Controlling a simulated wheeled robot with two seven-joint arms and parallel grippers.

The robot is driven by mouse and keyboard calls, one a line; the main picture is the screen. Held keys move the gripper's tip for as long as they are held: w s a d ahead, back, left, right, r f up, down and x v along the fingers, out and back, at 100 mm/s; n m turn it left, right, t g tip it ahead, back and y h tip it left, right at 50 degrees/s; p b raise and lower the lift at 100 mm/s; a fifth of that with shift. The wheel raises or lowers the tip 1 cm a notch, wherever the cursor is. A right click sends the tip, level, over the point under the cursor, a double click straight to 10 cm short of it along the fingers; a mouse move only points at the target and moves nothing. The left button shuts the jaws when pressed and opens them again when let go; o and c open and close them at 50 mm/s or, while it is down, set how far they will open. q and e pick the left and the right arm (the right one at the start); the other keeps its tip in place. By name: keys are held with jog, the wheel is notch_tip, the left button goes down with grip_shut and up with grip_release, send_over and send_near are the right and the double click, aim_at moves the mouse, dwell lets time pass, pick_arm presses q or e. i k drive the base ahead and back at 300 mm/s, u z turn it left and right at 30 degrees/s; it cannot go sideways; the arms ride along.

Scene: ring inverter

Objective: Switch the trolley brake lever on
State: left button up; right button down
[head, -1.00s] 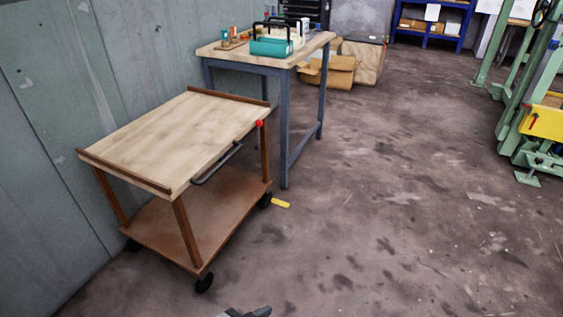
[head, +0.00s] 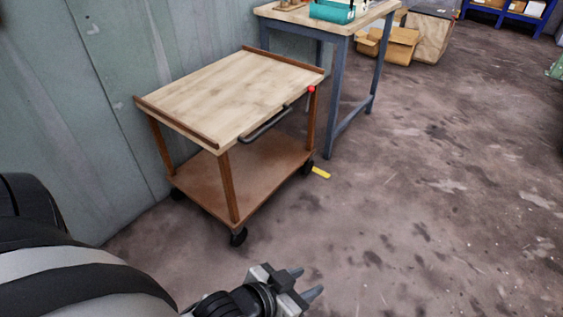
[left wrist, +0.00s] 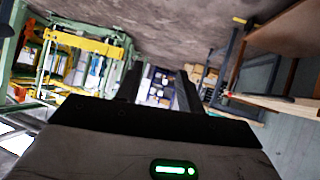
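The trolley (head: 215,97) stands against the wall, with a pale wooden top, a brown lower shelf and black wheels. A red knob (head: 311,89) sits at its far right corner by the dark handle bar (head: 266,125). A flat yellow piece (head: 321,172) sticks out low beside the right wheel. I cannot tell for certain which of these is the brake lever. My left gripper (head: 305,283) is open and empty, well in front of the trolley, touching nothing. In the left wrist view its two dark fingers (left wrist: 159,88) are apart. My right gripper is not in view.
A workbench (head: 338,25) with a teal toolbox (head: 335,10) stands behind the trolley. Cardboard boxes (head: 392,46) lie beyond it. The floor to the right of the trolley is clear. The left wrist view shows a green and yellow frame (left wrist: 75,50).

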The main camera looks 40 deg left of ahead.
aim_at(311, 89)
jog(key=u, duration=0.3)
jog(key=i, duration=1.65)
jog(key=u, duration=0.7)
jog(key=i, duration=1.15)
jog(key=u, duration=0.2)
